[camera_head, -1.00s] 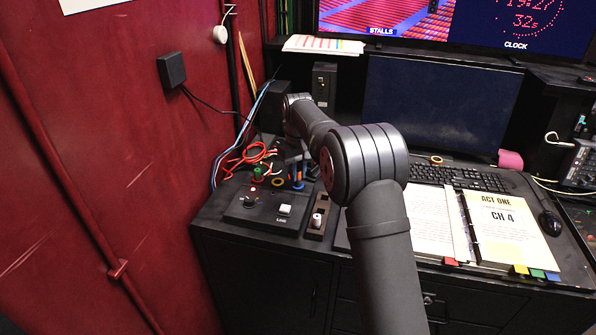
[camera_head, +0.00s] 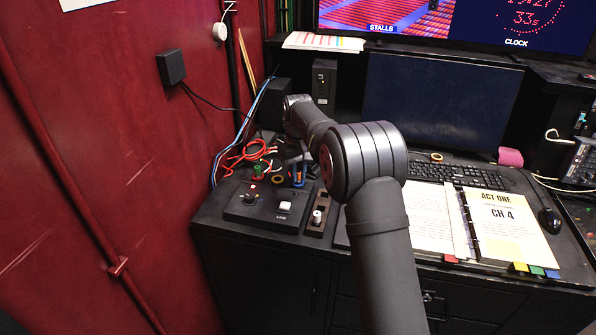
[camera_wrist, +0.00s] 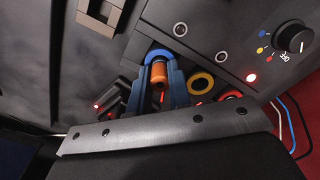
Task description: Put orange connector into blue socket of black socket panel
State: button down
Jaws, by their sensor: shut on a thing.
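The orange connector (camera_wrist: 159,73) is held between the two blue fingers of my gripper (camera_wrist: 160,84) in the wrist view. My gripper is shut on it, over the black socket panel (camera_wrist: 208,46). The blue socket (camera_wrist: 157,56) shows as a blue ring right behind the connector's far end. I cannot tell whether the connector is inside it or just in front of it. In the head view my gripper (camera_head: 298,173) is small, at the back of the panel, partly hidden by my arm.
A yellow-ringed socket (camera_wrist: 200,83) and a red-ringed one (camera_wrist: 230,94) lie to the right. A dark knob (camera_wrist: 290,38) stands farther right. In the head view, red cables (camera_head: 250,155) lie behind the panel, and a green connector (camera_head: 257,171) stands to the left.

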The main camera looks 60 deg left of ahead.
aim_at(298, 172)
jog(key=c, duration=1.1)
grip_release()
jog(key=shift+r, duration=3.5)
jog(key=shift+f, duration=3.5)
jog(key=shift+r, duration=0.15)
